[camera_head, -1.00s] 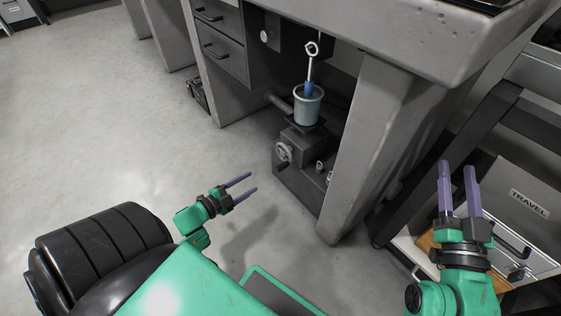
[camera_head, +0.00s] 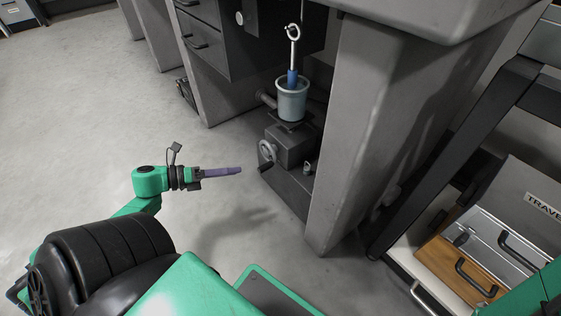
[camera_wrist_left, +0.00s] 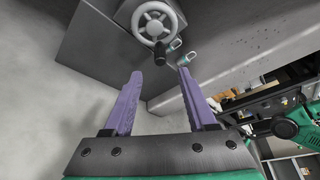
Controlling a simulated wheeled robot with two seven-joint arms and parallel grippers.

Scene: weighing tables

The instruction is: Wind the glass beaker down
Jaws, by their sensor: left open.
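The glass beaker (camera_head: 292,104) stands upright on a small dark lifting stand (camera_head: 291,146) under the table. A blue weight on a hooked rod (camera_head: 293,58) reaches into the beaker. A handwheel (camera_head: 267,150) with a black crank knob (camera_head: 264,167) is on the stand's left front; the wheel (camera_wrist_left: 154,22) and knob (camera_wrist_left: 160,54) also show in the left wrist view. My left gripper (camera_head: 240,170) is open and empty, a little left of the knob and apart from it; in the wrist view its fingers (camera_wrist_left: 157,84) point toward the wheel. My right gripper is out of frame.
A thick grey table leg (camera_head: 350,150) stands right of the lifting stand. Dark drawers (camera_head: 203,35) hang at the upper left. A case marked TRAVEL (camera_head: 530,200) and a wooden box (camera_head: 455,266) are at the right. The floor on the left is clear.

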